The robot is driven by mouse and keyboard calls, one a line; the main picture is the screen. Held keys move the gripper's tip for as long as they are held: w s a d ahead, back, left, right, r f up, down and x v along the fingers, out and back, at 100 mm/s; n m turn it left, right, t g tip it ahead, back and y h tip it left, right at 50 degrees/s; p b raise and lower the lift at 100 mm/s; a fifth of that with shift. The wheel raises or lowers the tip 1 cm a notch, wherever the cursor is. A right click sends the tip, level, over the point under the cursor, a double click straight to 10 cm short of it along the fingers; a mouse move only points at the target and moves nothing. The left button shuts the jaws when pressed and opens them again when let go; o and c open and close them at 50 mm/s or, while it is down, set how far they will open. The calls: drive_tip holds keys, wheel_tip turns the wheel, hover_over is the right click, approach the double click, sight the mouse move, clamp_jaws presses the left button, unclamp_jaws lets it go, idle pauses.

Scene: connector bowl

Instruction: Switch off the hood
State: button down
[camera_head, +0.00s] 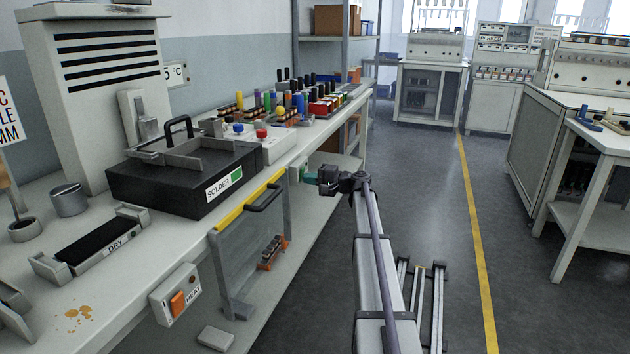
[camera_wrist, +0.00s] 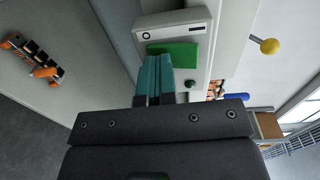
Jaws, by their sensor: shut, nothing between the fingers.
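My gripper (camera_head: 309,180) is at the bench's front edge in the head view, with its teal fingers pointing left. In the wrist view, the fingers (camera_wrist: 158,62) are closed together with nothing between them. Their tips are at a green switch face (camera_wrist: 180,54) on a light box (camera_wrist: 172,27) marked with a circle and a dark bar. The tips overlap the green face; I cannot tell whether they touch. In the head view, a light cabinet with dark slots (camera_head: 105,60), which looks like the hood, stands at the back left. I see no name on the light box.
A dark solder box (camera_head: 180,180) and a dry tray (camera_head: 95,240) stand on the bench. A heat switch box (camera_head: 175,294) and a yellow-edged panel with a handle (camera_head: 250,215) are at the bench front. The floor aisle (camera_head: 420,190) to the right is clear.

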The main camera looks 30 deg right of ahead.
drive_tip(key=f+b+v, duration=0.2)
drive_tip(key=f+v, duration=0.1)
drive_tip(key=v, duration=1)
drive_tip(key=shift+s+d+b, duration=0.25)
drive_tip(key=shift+s+b, duration=0.05)
drive_tip(key=s+a+f+n+g+h, duration=0.25)
drive_tip(key=s+a+f+g, duration=0.35)
drive_tip(key=a, duration=0.4)
drive_tip(key=s+a+f+n+g+h, duration=0.1)
drive_tip(key=s+a+f+g+h, duration=0.25)
drive_tip(key=s+a+f, duration=0.55)
drive_tip(key=s+a+n+g+h, duration=0.1)
drive_tip(key=s+a+n+h, duration=0.1)
drive_tip(key=s+a, duration=0.35)
drive_tip(key=s+a+f+n+g+h, duration=0.1)
drive_tip(key=s+a+n+g, duration=0.15)
drive_tip(key=a, duration=0.65)
drive_tip(key=s+a+n+g+h, duration=0.15)
drive_tip(key=s+a, duration=0.25)
drive_tip(key=a, duration=0.4)
wheel_tip(320, 180, up, 36)
drive_tip(key=a+p, duration=0.2)
drive_tip(key=p, duration=3.4)
drive_tip(key=shift+a+f+n+t, duration=0.15)
drive_tip(key=shift+f+n+t, duration=0.05)
drive_tip(key=shift+n+t, duration=0.2)
